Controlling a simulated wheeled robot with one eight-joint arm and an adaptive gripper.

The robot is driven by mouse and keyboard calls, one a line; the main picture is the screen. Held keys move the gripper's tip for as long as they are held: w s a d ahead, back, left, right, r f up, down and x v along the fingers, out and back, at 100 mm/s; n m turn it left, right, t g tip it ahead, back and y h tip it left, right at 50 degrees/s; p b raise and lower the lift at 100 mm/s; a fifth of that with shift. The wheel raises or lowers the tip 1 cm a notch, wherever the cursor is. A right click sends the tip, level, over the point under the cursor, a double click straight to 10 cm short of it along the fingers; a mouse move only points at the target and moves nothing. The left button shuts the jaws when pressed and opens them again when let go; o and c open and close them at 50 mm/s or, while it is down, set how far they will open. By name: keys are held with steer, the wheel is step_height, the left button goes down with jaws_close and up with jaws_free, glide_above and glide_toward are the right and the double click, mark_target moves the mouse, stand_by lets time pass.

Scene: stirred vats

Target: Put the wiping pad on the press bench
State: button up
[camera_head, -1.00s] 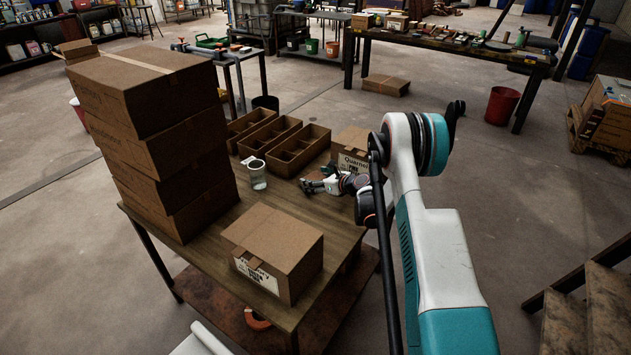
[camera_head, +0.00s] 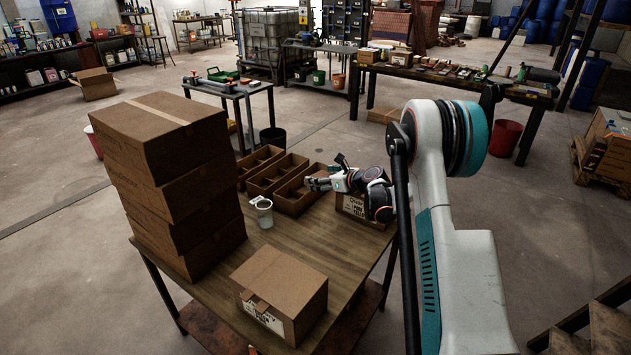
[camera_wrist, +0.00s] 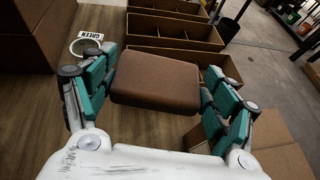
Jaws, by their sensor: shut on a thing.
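My gripper (camera_wrist: 160,78) is shut on a brown, block-shaped wiping pad (camera_wrist: 155,82), with a teal finger on each side of it. In the head view my gripper (camera_head: 318,184) is over the far right part of a wooden table (camera_head: 215,283), by the compartment trays. The pad is too small to make out there. Which surface is the press bench is not clear. A small bench (camera_head: 228,88) with a green tray stands behind the table, and a long bench (camera_head: 450,78) stands at the back right.
Stacked cartons (camera_head: 170,180) stand tall at the table's left. A closed carton (camera_head: 280,290) is at the front. Another carton (camera_head: 354,207) is below my wrist.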

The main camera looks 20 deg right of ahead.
steer(key=shift+r, duration=0.4)
steer(key=shift+s+a+r, duration=0.15)
steer(key=shift+a, duration=0.05)
steer(key=s+a+r, duration=0.6)
steer(key=s+a, duration=0.3)
steer(key=s, duration=0.3)
steer(key=s+a+r, duration=0.6)
steer(key=s+a, duration=0.2)
steer(key=s, duration=0.4)
steer(key=m+h, duration=0.2)
glide_above(305, 227)
step_height(305, 227, down, 12)
steer(key=shift+t, duration=0.4)
step_height(305, 227, down, 20)
steer(key=b, duration=0.6)
steer(key=shift+w+b, duration=0.1)
steer(key=shift+b, duration=0.3)
steer(key=shift+f, duration=0.2)
steer(key=o, duration=1)
steer(key=shift+c, duration=0.2)
